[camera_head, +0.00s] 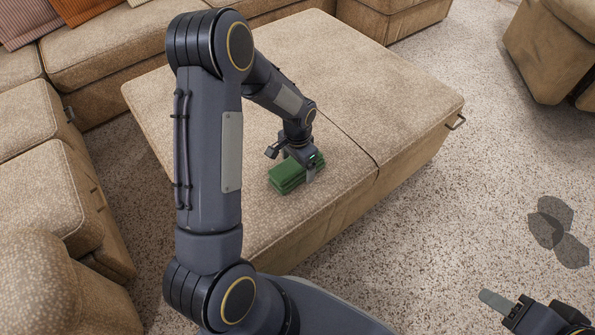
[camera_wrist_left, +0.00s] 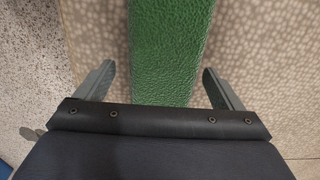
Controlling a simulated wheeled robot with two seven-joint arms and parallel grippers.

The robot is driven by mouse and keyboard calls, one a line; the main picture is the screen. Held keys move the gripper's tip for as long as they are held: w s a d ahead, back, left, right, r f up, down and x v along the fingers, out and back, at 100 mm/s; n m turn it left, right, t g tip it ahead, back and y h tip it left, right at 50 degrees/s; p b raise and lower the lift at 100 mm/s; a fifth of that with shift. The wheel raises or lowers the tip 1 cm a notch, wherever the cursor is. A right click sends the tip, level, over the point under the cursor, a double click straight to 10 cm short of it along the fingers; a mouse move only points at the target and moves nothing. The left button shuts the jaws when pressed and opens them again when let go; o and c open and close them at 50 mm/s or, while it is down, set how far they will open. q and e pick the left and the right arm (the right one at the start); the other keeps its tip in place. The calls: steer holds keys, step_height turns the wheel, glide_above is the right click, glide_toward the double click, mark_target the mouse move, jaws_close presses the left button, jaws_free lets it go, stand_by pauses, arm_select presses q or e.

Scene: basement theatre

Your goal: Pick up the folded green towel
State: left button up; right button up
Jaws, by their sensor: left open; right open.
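The folded green towel (camera_head: 287,177) lies in a small stack on the tan ottoman (camera_head: 330,207), near its front side. My left gripper (camera_head: 292,163) is right above the towel, pointing down, and hides part of it in the head view. In the left wrist view the towel (camera_wrist_left: 172,50) runs between the two open fingers (camera_wrist_left: 165,88), with a gap on either side. My right gripper (camera_head: 497,309) is at the lower right of the head view, over the floor, away from the towel; only part of it shows.
A tan sectional sofa (camera_head: 105,45) with orange and brown cushions (camera_head: 25,20) stands behind and to the left. Another tan seat (camera_head: 550,45) is at the upper right. The rest of the ottoman top is bare.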

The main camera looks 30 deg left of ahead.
arm_select(q)
steer(key=shift+f, duration=0.85)
steer(key=shift+r, duration=0.1)
steer(key=c, duration=1.1)
